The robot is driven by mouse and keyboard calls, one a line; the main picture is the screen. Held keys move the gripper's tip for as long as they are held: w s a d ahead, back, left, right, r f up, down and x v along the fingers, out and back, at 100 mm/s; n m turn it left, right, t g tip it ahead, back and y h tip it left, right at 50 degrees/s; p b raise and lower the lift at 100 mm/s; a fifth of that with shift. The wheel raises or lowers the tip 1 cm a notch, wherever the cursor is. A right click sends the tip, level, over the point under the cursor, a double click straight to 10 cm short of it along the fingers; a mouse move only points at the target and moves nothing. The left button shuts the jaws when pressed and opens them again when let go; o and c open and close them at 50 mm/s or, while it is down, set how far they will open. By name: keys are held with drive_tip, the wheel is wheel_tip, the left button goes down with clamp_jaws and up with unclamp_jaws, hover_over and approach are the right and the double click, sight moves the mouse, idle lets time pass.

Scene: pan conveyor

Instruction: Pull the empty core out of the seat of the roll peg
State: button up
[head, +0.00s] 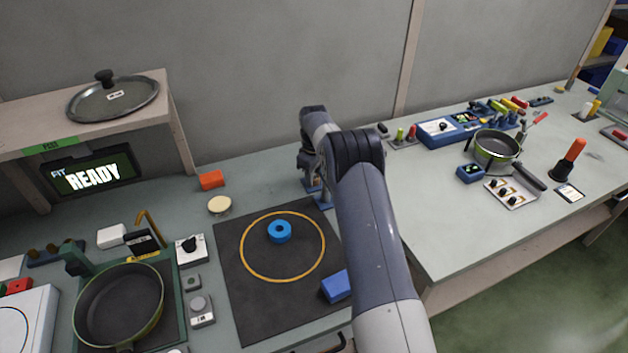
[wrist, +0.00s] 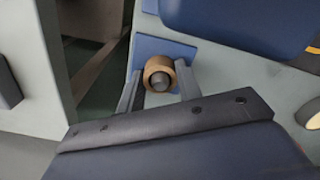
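The empty core is a brown cardboard ring (wrist: 149,70) around a grey roll peg (wrist: 160,82) in the wrist view. The peg stands on a blue base plate (wrist: 182,52). My gripper (wrist: 158,76) has one finger on each side of the core, with narrow gaps seeming to show between fingers and ring. In the head view my gripper (head: 313,180) reaches down at the back edge of the dark mat, over blue parts of the stand. My arm and gripper hide the core there.
A blue ring (head: 280,231) lies inside the orange circle on the dark mat (head: 240,310). A blue block (head: 336,286) lies at the mat's right front. An orange block (head: 211,180) and a pale disc (head: 219,205) lie left of the gripper. A pan (head: 120,303) stands front left.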

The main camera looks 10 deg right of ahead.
drive_tip(key=shift+c, duration=1.4)
drive_tip(key=shift+r+p, duration=1.5)
drive_tip(key=shift+r, duration=1.1)
wheel_tip(320, 180, up, 8)
drive_tip(key=p, duration=0.5)
drive_tip(key=shift+f, duration=0.25)
